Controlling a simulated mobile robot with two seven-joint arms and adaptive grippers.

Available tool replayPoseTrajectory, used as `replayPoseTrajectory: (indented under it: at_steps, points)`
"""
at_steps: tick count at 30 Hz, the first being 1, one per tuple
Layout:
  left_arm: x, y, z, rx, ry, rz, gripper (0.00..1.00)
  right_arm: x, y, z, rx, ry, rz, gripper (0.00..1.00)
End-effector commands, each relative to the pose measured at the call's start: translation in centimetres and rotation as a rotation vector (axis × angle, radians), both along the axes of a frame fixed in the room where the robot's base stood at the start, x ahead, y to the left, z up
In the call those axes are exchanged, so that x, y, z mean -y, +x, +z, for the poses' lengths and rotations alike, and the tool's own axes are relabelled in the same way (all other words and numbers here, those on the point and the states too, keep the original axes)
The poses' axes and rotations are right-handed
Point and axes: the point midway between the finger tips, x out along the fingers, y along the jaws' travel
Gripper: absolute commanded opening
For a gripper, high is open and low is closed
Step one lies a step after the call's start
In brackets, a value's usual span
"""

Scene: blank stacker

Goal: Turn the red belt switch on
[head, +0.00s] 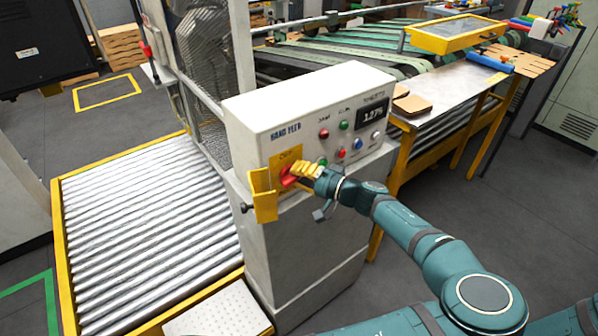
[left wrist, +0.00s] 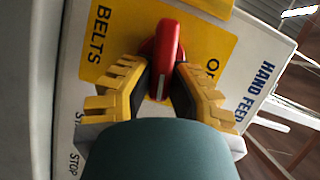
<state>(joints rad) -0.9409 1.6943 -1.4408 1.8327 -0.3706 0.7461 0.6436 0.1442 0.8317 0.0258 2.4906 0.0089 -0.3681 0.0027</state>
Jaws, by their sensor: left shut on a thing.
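The red belt switch (head: 287,178) is a rotary knob on a yellow plate at the left end of the white control box (head: 262,115). In the left wrist view the red switch (left wrist: 168,45) stands upright in the picture on its yellow plate (left wrist: 120,35), which reads "BELTS"; another word starting with "O" is partly hidden. My left gripper (head: 298,173) has its yellow ribbed fingers on both sides of the knob. In the left wrist view the left gripper (left wrist: 161,78) is shut on it. My right gripper is not in view.
Coloured buttons (head: 342,153) and a display (head: 372,112) sit close right of my gripper. A yellow bracket (head: 263,195) sticks out left of the switch. A roller conveyor (head: 140,230) lies left, a table (head: 450,88) right. Open floor is at the right.

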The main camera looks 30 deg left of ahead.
Motion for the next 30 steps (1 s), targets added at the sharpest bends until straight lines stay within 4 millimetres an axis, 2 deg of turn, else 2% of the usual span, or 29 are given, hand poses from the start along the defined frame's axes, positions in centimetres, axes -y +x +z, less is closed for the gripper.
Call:
replayPoseTrajectory:
  at_steps: [12,29,30]
  points:
    - [-0.1,0.02,-0.15,-0.174,0.075,0.002,0.0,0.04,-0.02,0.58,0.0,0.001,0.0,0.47]
    - [-0.1,0.01,-0.21,-0.199,0.085,0.002,0.0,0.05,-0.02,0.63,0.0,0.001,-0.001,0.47]
    - [-0.1,0.01,-0.21,-0.199,0.085,0.002,0.3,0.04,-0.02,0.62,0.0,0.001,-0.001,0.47]
